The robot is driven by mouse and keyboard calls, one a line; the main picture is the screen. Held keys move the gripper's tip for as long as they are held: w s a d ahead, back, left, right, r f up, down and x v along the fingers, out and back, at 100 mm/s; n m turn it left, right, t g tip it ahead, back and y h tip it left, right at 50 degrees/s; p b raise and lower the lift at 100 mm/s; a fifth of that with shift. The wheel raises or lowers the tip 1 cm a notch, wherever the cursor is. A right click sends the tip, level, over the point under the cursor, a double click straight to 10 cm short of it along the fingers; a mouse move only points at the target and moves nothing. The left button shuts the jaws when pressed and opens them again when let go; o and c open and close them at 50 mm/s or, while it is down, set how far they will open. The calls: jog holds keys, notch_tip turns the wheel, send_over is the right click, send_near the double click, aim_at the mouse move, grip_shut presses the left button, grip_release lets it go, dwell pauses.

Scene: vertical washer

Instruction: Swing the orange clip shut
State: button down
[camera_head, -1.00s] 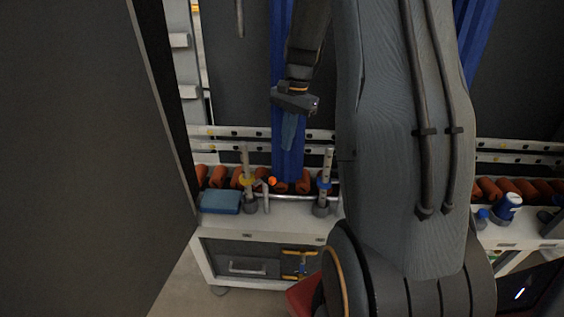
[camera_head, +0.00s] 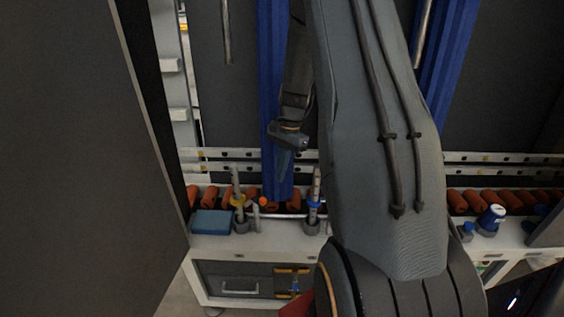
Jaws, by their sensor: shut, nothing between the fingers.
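The orange clip (camera_head: 263,201) shows as a small bright orange spot above the white bench, between two upright posts. Its shape and how far it stands open are too small to tell. My gripper (camera_head: 283,163) hangs down in front of the blue vertical strip, above and slightly right of the clip in the picture. Its fingers are together with nothing between them. It appears apart from the clip.
A post with a yellow collar (camera_head: 238,203) stands left of the clip, one with a blue collar (camera_head: 313,203) right. A blue box (camera_head: 211,222) lies on the white bench (camera_head: 270,240). Orange-red rollers (camera_head: 210,198) line the back. A dark panel (camera_head: 85,160) fills the left.

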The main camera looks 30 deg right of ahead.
aim_at(255, 202)
jog(key=s+a+f+p, duration=0.1)
jog(key=a+f+p, duration=0.2)
jog(key=a+f, duration=0.1)
jog(key=shift+s+a+f, duration=0.15)
jog(key=shift+s+a, duration=0.05)
jog(key=shift+a, duration=0.3)
